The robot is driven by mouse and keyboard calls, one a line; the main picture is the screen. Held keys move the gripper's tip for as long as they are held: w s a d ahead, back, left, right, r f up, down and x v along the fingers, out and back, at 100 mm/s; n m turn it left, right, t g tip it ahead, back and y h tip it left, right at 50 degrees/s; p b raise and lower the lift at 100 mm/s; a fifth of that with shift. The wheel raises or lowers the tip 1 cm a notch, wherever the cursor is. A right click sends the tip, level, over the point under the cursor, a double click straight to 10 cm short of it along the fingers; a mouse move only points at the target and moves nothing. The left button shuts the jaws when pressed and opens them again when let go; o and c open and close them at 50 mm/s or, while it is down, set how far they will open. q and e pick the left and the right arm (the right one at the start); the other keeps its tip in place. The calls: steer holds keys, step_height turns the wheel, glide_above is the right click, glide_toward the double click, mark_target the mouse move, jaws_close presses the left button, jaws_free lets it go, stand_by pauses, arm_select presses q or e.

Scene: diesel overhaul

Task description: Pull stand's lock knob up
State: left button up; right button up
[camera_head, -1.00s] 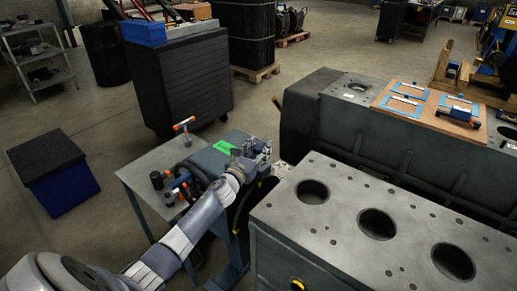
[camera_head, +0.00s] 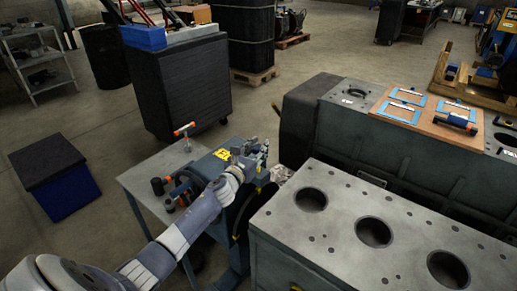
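The stand is a blue-grey machine (camera_head: 208,164) left of the engine block, with a yellow label (camera_head: 222,154) on its top. My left arm reaches across it from the lower left. My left gripper (camera_head: 258,151) is at the stand's right end, among small grey metal parts. Its fingers are too small and crowded to tell whether they are open or shut. The lock knob cannot be made out; it may be hidden by the gripper. My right gripper is not in view.
A small metal table (camera_head: 147,181) beside the stand carries an orange T-handle (camera_head: 184,129) and several dark tools. An engine block (camera_head: 340,215) with large bores stands close on the right. A black cabinet (camera_head: 180,85) is behind.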

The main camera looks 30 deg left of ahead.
arm_select(q)
steer(key=o, duration=0.4)
steer(key=shift+r, duration=0.25)
steer(key=shift+s, duration=0.2)
steer(key=shift+s+f, duration=0.15)
steer(key=shift+s, duration=0.25)
steer(key=s, duration=0.3)
steer(key=s+d, duration=0.1)
steer(key=s, duration=0.7)
steer(key=shift+d, duration=0.2)
